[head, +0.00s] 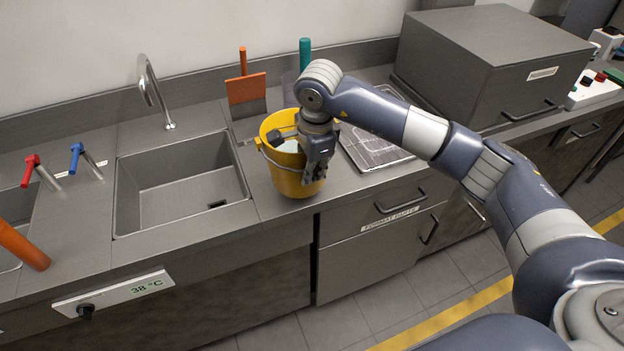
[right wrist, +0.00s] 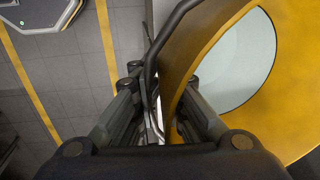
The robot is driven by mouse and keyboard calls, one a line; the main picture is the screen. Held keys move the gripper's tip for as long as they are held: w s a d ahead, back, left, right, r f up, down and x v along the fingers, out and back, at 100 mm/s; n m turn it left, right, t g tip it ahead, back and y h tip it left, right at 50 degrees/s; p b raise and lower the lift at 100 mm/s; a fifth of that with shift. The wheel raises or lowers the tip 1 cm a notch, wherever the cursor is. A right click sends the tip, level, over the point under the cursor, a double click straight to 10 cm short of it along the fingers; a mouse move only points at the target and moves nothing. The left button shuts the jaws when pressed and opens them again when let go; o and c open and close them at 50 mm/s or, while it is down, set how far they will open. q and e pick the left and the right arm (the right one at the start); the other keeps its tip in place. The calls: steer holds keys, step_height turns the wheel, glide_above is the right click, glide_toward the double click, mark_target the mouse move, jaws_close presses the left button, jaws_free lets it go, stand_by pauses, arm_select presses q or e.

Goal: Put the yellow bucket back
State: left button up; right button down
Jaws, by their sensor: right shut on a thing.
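The yellow bucket (head: 297,176) stands upright at the front of the counter, just right of the sink. Pale liquid or a pale inner floor shows inside it. My right gripper (head: 314,172) comes down over its right rim, with its fingers at the bucket's wall. In the right wrist view, the fingers (right wrist: 155,100) are closed around the yellow rim and dark handle of the bucket (right wrist: 210,60). Whether the bucket's bottom touches the counter is hard to tell. My left gripper is not in view.
The sink (head: 180,185) with its tap (head: 152,90) lies left of the bucket. An orange scraper (head: 246,88) and a green-handled tool (head: 305,55) stand behind. A marked tray or plate (head: 372,150) lies right, before a grey box (head: 490,65). Red and blue valves (head: 78,153) are at left.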

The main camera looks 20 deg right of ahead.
steer(key=w, duration=0.1)
steer(key=w+d+p, duration=0.1)
steer(key=w, duration=0.3)
steer(key=shift+w+d+f+p, duration=0.1)
steer(key=shift+w+d+p, duration=0.15)
steer(key=shift+d+p, duration=0.1)
steer(key=shift+f+p, duration=1.1)
steer(key=shift+f, duration=0.65)
steer(key=c, duration=2.1)
jaws_free()
steer(key=shift+s+f, duration=0.1)
steer(key=shift+f, duration=0.1)
steer(key=o, duration=0.5)
steer(key=shift+c, duration=0.2)
steer(key=shift+s, duration=0.1)
steer(key=shift+r, duration=0.1)
step_height(320, 180, up, 12)
steer(key=s+b, duration=0.1)
steer(key=b, duration=0.3)
steer(key=shift+s+b, duration=0.35)
steer(key=shift+b, duration=0.05)
